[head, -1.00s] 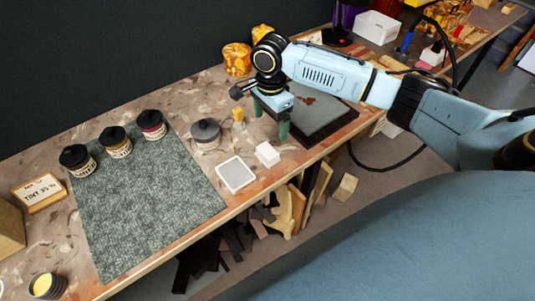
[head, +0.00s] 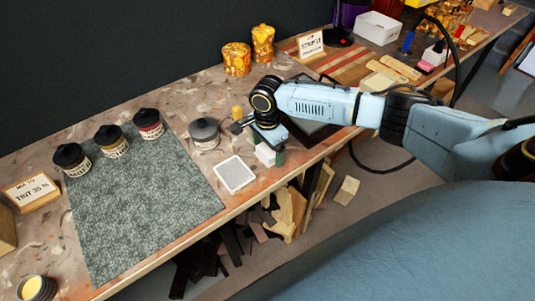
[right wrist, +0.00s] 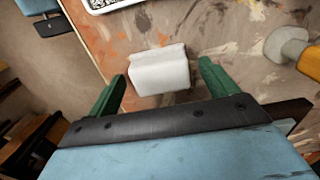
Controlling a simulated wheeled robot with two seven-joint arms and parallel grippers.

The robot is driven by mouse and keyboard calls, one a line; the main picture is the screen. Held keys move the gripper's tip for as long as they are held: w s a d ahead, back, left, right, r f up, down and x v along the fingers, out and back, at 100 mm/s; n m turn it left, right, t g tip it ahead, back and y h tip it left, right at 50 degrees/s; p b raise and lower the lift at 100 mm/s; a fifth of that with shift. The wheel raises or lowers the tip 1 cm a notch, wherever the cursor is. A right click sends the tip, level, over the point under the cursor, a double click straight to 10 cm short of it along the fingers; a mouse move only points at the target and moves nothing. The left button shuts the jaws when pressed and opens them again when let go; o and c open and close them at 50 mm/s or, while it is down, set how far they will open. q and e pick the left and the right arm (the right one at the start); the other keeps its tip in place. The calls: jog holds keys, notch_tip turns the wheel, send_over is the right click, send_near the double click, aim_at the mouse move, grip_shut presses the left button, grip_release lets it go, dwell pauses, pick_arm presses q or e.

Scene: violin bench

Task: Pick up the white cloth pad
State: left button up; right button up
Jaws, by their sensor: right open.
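The white cloth pad (head: 265,154) lies on the bench near its front edge, partly covered by my right gripper in the head view. In the right wrist view the pad (right wrist: 159,70) is a small white block lying between and slightly beyond the two green fingertips. My right gripper (right wrist: 158,84) is open, with a finger to either side of the pad and a gap at each side. In the head view the right gripper (head: 270,157) hangs over the pad, pointing down. My left gripper is not in view.
A white tray (head: 235,175) lies just left of the pad. A grey-lidded jar (head: 204,134) and a small yellow-topped item (head: 237,112) stand behind. Several dark-lidded jars stand along the green mat (head: 145,205). The bench's front edge is close to the pad.

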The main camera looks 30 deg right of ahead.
aim_at(267, 149)
jog(key=c, duration=1.1)
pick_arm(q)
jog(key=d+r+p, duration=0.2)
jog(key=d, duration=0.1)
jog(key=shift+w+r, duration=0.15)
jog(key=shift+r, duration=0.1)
pick_arm(e)
jog(key=shift+o, duration=0.2)
notch_tip(267, 149, up, 10)
